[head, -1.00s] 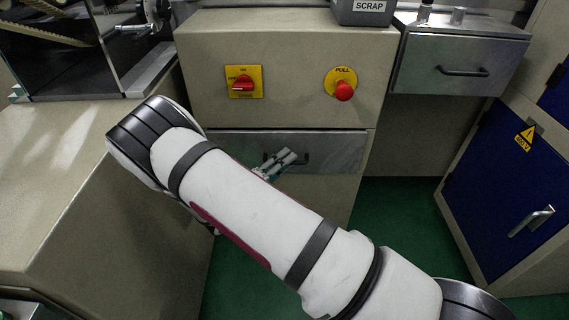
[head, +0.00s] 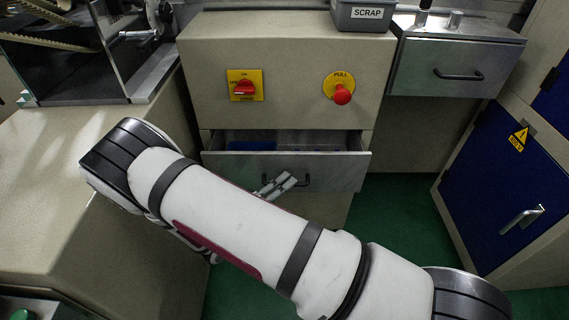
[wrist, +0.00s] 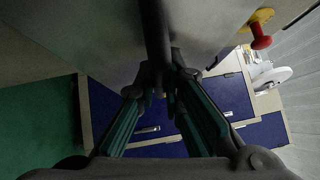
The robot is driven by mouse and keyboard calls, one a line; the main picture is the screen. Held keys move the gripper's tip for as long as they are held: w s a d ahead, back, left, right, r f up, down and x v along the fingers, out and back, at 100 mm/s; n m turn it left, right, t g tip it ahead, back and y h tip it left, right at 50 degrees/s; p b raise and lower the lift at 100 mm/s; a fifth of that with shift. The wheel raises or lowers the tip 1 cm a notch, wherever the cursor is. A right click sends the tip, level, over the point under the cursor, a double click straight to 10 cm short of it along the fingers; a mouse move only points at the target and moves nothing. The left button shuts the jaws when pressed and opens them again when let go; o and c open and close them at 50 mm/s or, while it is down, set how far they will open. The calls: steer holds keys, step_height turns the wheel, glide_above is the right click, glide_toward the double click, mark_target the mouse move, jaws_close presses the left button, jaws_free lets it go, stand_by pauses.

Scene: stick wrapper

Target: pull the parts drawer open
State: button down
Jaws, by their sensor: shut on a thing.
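The parts drawer (head: 330,172) is the grey metal drawer below the switch panel in the head view. It stands partly open, and its inside shows a blue bin (head: 252,146) at the left and paler contents beside it. Its dark bar handle (head: 303,180) is on the front face. My gripper (head: 284,183) is at the handle, shut on it. In the wrist view the dark handle (wrist: 156,40) runs between the fingers of my gripper (wrist: 168,95), with the grey drawer face above.
The panel above carries a red rotary switch (head: 244,88) and a red pull button (head: 342,94). A grey scrap bin (head: 362,16) stands on top. Green floor (head: 395,215) is free in front.

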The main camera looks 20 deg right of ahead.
steer(key=s+a+p, duration=0.2)
steer(key=s, duration=0.6)
steer(key=shift+s+a, duration=0.15)
steer(key=shift+a, duration=0.2)
steer(key=shift+f, duration=0.1)
steer(key=c, duration=1.7)
jaws_free()
steer(key=shift+a, duration=0.1)
steer(key=v, duration=0.7)
steer(key=shift+a, duration=0.1)
